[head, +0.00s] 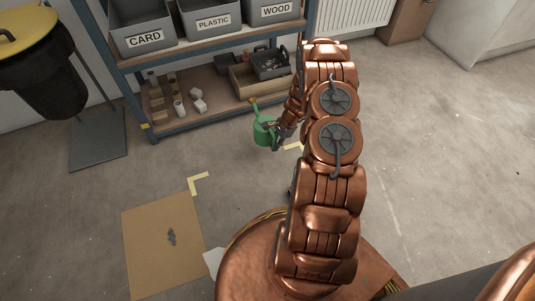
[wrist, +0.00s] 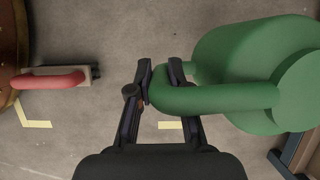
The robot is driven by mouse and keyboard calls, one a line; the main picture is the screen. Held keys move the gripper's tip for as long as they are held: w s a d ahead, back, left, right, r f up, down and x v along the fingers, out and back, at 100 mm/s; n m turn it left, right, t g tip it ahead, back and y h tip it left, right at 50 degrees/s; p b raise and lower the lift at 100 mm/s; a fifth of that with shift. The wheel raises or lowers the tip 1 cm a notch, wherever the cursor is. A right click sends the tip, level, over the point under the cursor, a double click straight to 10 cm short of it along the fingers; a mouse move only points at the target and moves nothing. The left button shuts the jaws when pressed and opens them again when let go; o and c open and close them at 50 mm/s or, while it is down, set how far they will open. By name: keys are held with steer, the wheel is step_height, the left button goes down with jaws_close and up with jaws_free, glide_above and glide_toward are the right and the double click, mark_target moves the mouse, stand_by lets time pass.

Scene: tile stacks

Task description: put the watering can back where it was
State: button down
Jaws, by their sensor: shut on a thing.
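The green watering can (head: 263,134) is in front of the low shelf in the head view, its orange-tipped spout pointing up and left. It also fills the right of the wrist view (wrist: 240,55). My gripper (head: 281,131) is at the can's right side. In the wrist view my gripper's fingers (wrist: 160,76) are shut on the can's handle. The can appears to hang above the floor. Yellow tape corners mark the floor, one left of the can (head: 198,183) and one partly hidden below my gripper (head: 293,147).
A shelf unit (head: 150,131) with grey bins labelled CARD, PLASTIC and WOOD stands behind the can. A brown sheet (head: 150,270) with a dark patch lies at front left. A red-handled object (wrist: 48,81) shows in the wrist view. Bare floor is free on the right.

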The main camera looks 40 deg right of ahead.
steer(key=f+b, duration=0.1)
steer(key=f, duration=0.2)
steer(key=f+b, duration=0.1)
steer(key=f, duration=0.3)
steer(key=s+f+b, duration=0.1)
steer(key=f, duration=0.3)
steer(key=shift+d+b, duration=0.2)
steer(key=shift+b, duration=0.1)
steer(key=shift+w+r, duration=0.1)
steer(key=c, duration=1.1)
jaws_free()
